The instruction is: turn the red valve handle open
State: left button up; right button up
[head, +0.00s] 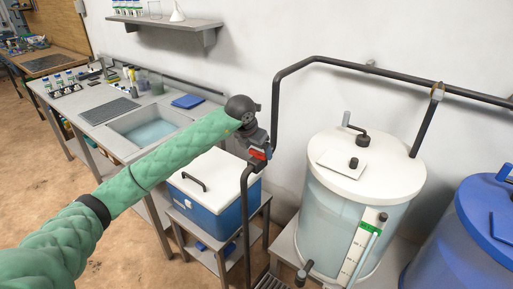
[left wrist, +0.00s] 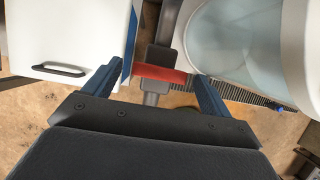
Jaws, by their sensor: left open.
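The red valve handle (head: 258,154) sits on a dark vertical pipe (head: 246,215) in front of the wall, and part of it is hidden by my gripper in the head view. In the left wrist view the red handle (left wrist: 159,73) lies crosswise between the two blue fingers. My left gripper (left wrist: 160,82) is open around the handle, with a finger to each side of it. In the head view my left gripper (head: 256,148) is at the valve, at the end of the green-sleeved arm. My right gripper is not in view.
A blue cooler box (head: 205,205) with a white lid stands left of the pipe. A white-lidded clear tank (head: 362,205) stands right, with a blue barrel (head: 470,235) beyond it. A sink bench (head: 95,135) is behind my arm.

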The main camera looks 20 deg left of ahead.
pick_arm(q)
jog(key=shift+w+f, duration=0.15)
jog(key=shift+f, duration=0.15)
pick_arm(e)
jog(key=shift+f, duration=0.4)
pick_arm(q)
jog(key=shift+c, duration=0.2)
jog(key=c, duration=0.9)
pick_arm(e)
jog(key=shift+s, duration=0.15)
pick_arm(q)
jog(key=shift+c, duration=0.2)
